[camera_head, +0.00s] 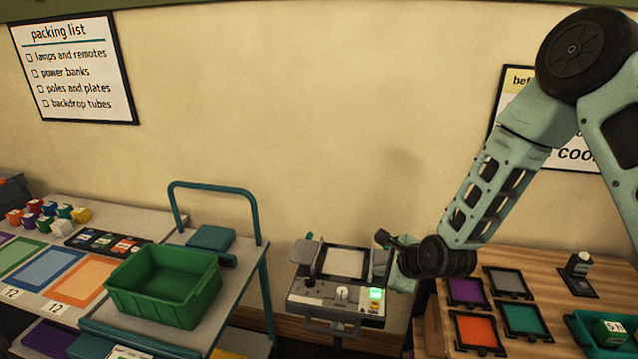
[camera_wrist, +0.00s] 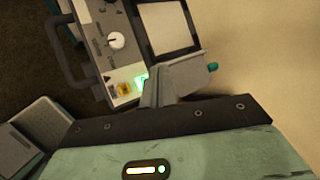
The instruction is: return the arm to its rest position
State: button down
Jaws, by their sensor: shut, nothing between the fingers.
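My arm reaches in from the right in the head view and bends down to a control device (camera_head: 335,297) with a pale square panel, a white knob and a glowing green light. My gripper (camera_head: 389,264) is at the device's right side, just beside the green light, partly hidden by its own wrist. In the wrist view the grey fingers of my gripper (camera_wrist: 160,88) are together and empty, close to the lit green button (camera_wrist: 141,81). I cannot tell whether they touch the device.
A green crate (camera_head: 165,285) stands on a cart left of the device. The wall above the device is clear.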

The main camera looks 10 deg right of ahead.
jog(key=s+a+r+n+g+b, duration=0.2)
jog(key=s+a+n+g+b, duration=0.15)
jog(key=s+a+n, duration=0.35)
jog(key=s+r+n+g+h+b, duration=0.1)
jog(key=s+n+b, duration=0.3)
jog(key=s+n, duration=0.7)
jog(key=s+r+n+g+h+b, duration=0.2)
jog(key=s+r+n+g+b, duration=0.1)
jog(key=s+n, duration=0.8)
jog(key=s, duration=0.3)
jog(key=shift+d+r+g+b, duration=0.2)
jog(key=shift+d+g+b, duration=0.05)
jog(key=shift+g+b, duration=0.15)
